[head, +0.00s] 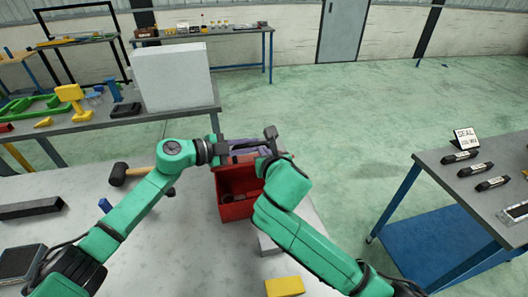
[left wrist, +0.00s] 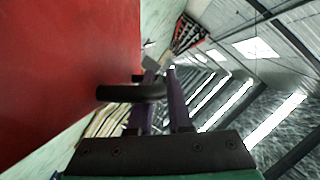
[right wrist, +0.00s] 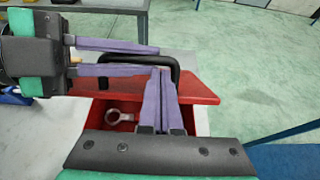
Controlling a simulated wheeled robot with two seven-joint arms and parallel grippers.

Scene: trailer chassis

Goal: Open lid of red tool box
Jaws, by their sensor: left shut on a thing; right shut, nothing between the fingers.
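The red tool box (head: 235,187) stands on the grey table in front of me. Its lid (right wrist: 200,90) is raised off the box, so the inside shows, with a ring-ended metal tool (right wrist: 118,117) in it. The lid's black handle (right wrist: 172,64) also shows in the left wrist view (left wrist: 115,92), against the red lid face (left wrist: 65,65). My left gripper (right wrist: 150,60) reaches in from the left and is shut on the handle. My right gripper (right wrist: 161,75) is shut and empty, over the open box close to the lid and handle. My arms partly hide the box in the head view.
A mallet (head: 120,174) lies left of the box, and a yellow block (head: 285,286) lies near the front. A side table (head: 428,160) with dark tools stands right. A white box (head: 172,75) stands on the bench behind. The table left of the box has free room.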

